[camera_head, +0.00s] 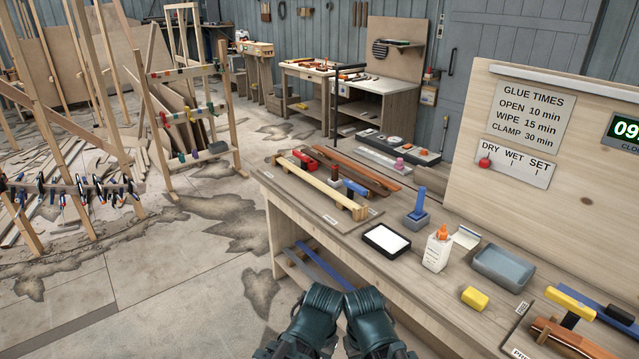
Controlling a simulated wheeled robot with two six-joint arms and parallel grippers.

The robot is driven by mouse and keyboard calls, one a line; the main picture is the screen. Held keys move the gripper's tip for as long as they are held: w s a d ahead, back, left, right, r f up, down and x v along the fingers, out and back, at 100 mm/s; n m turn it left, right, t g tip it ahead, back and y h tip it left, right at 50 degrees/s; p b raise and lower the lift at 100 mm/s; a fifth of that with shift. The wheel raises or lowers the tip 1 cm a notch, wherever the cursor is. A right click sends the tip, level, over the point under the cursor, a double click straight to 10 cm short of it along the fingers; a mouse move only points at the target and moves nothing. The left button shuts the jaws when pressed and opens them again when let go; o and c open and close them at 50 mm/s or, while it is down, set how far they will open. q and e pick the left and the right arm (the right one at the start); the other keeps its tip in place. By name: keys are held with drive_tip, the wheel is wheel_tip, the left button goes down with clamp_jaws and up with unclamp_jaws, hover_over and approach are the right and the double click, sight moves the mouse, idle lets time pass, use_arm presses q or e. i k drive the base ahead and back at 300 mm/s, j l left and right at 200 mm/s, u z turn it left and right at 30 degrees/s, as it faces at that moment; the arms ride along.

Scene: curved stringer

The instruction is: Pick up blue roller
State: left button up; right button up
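A blue upright handle (420,199) stands in a small grey-blue holder (416,220) near the middle of the workbench; it looks like the blue roller, but its lower end is hidden in the holder. Another small blue piece (354,187) lies by the pale wooden strip on the left part of the bench. Two dark teal segments of my arms show at the bottom middle, side by side in front of the bench edge. My gripper fingers do not show. Nothing of mine touches the blue handle.
A tall wooden panel (560,190) rises behind.

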sight(418, 214)
drive_tip(key=i+z, duration=0.1)
drive_tip(key=z, duration=0.4)
drive_tip(key=i+j+z, duration=0.6)
drive_tip(key=j, duration=0.15)
drive_tip(key=k, duration=0.1)
